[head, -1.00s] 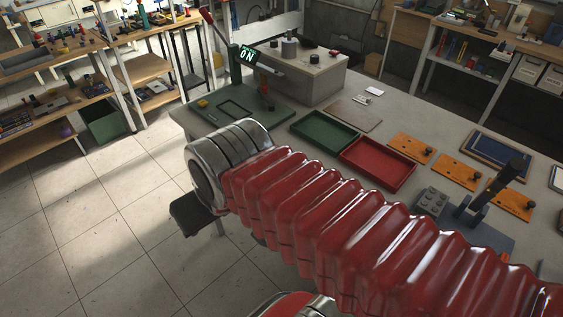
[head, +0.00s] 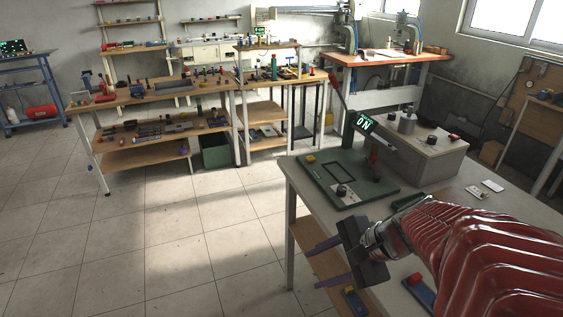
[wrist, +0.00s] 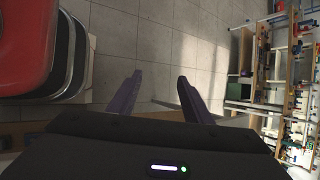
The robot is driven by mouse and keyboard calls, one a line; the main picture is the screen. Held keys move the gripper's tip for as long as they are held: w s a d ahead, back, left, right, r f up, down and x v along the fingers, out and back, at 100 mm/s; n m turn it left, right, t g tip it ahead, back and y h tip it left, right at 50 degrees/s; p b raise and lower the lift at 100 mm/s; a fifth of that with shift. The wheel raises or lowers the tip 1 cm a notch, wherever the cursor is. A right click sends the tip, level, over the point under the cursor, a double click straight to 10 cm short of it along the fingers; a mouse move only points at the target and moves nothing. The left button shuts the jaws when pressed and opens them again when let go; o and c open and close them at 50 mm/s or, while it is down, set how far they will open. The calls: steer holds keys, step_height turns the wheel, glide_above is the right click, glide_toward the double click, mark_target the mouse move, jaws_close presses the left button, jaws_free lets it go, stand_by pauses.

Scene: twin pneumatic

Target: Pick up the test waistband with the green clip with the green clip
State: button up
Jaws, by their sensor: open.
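My gripper (head: 318,266) is in the head view at the left edge of the grey table, out over the floor side. Its two dark purple fingers are apart with nothing between them. The wrist view shows the same open fingers (wrist: 160,76) above bare floor tiles. I cannot make out a waistband with a green clip in either view. My red ribbed arm covers the right front of the table.
The grey table (head: 297,205) carries a green lever fixture (head: 385,189) with an ON display and a grey box (head: 425,150). A wooden shelf (head: 312,238) lies under it. Cluttered wooden benches (head: 140,95) stand behind. The tiled floor at left is clear.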

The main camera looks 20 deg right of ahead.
steer(key=d+m+t+h, duration=0.1)
steer(key=d+m+t, duration=0.1)
steer(key=d+m, duration=0.4)
steer(key=s+d+f+m+t+h, duration=0.1)
steer(key=d+m+t+h, duration=0.1)
steer(key=d+m, duration=0.4)
steer(key=s+d+f+m+t+h, duration=0.1)
steer(key=d+m+t, duration=0.3)
steer(key=d, duration=0.8)
steer(key=shift+s+d+f+m, duration=0.15)
steer(key=shift+s+f+m, duration=0.05)
steer(key=shift+m, duration=0.8)
steer(key=shift+w, duration=0.1)
steer(key=shift+x, duration=4.25)
steer(key=shift+f, duration=0.1)
steer(key=shift+f, duration=0.1)
steer(key=shift+d+x, duration=0.2)
steer(key=shift+x, duration=2.3)
steer(key=shift+a+f, duration=0.1)
steer(key=shift+f, duration=0.05)
